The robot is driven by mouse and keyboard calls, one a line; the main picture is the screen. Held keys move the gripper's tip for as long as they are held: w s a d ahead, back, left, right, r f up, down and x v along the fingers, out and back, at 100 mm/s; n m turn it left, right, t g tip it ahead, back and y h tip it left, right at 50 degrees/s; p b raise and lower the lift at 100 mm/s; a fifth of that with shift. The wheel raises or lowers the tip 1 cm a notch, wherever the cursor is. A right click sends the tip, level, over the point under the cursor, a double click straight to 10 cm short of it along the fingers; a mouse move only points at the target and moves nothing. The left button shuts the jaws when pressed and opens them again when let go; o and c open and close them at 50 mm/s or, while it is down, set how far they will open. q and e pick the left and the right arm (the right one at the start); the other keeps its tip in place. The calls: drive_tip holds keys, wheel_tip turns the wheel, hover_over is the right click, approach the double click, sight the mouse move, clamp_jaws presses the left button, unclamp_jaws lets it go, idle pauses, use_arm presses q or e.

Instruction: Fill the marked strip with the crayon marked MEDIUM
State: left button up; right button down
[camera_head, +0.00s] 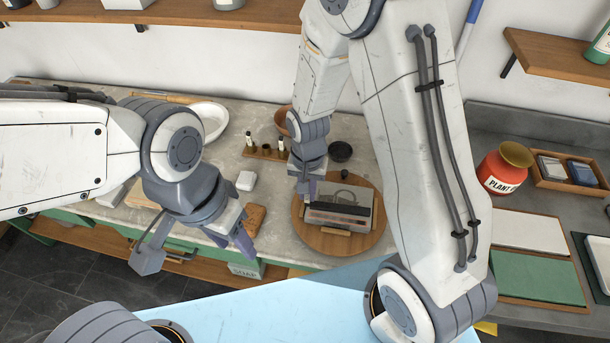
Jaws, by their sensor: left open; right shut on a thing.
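My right gripper (305,187) points down at the slab's back left corner. It is shut on a thin thing, seemingly a crayon, mostly hidden by the fingers, with no label readable. A small wooden crayon rack (263,154) stands behind and left of the board. Two dark-topped crayons with pale labels, a left one (249,141) and a right one (281,143), stand in it. My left gripper (197,254) is open and empty, in front of the counter.
A white block (246,181) and a brown sponge-like block (255,218) lie left of the board. A dark bowl (340,151) and white oval dish (212,118) sit behind. A red jar (503,168) stands right. My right arm hides the middle right.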

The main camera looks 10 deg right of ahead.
drive_tip(key=shift+r+p, duration=1.4)
drive_tip(key=shift+r, duration=0.65)
drive_tip(key=shift+f, duration=0.1)
